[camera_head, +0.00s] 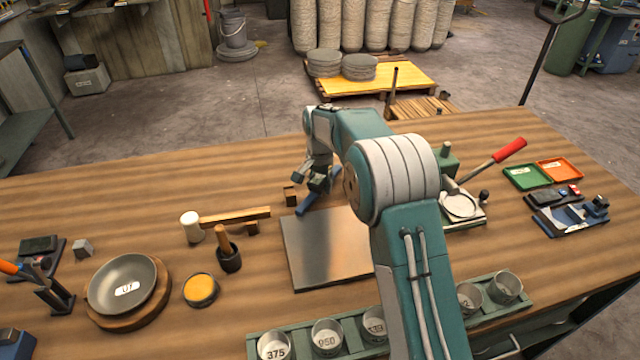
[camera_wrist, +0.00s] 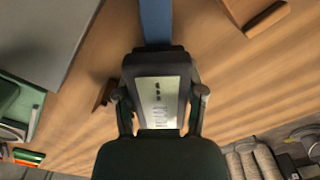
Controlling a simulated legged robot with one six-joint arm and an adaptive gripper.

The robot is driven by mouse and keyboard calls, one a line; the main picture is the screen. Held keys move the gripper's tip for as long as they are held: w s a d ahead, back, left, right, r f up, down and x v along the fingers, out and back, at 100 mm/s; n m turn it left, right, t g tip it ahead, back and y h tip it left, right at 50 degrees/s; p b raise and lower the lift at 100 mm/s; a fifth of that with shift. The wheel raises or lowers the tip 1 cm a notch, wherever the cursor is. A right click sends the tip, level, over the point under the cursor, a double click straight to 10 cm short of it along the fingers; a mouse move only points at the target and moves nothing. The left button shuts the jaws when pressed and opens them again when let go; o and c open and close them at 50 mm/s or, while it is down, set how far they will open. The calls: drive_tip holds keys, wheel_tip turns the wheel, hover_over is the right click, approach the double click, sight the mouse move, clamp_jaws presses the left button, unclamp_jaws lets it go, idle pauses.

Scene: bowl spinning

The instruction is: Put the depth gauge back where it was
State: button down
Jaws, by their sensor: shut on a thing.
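My gripper (camera_head: 318,182) is shut on the depth gauge, above the far side of the table next to the metal plate. In the wrist view the gauge (camera_wrist: 160,95) has a dark body with a light display plate and a blue bar running up out of the picture. My fingers stand on both sides of the dark body. In the head view the blue end (camera_head: 305,206) points down toward the table by the plate's far left corner. I cannot tell whether it touches the table. My arm hides part of the plate.
A metal plate (camera_head: 325,250) lies mid-table; a wooden block (camera_head: 290,196) is close to the gripper. A blue tray with tools (camera_head: 570,219) and green (camera_head: 527,177) and orange (camera_head: 558,171) trays are at right. A bowl (camera_head: 122,284), mortar (camera_head: 229,257) and mallet (camera_head: 192,228) are left.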

drive_tip(key=shift+r, duration=0.1)
drive_tip(key=shift+c, duration=0.9)
unclamp_jaws()
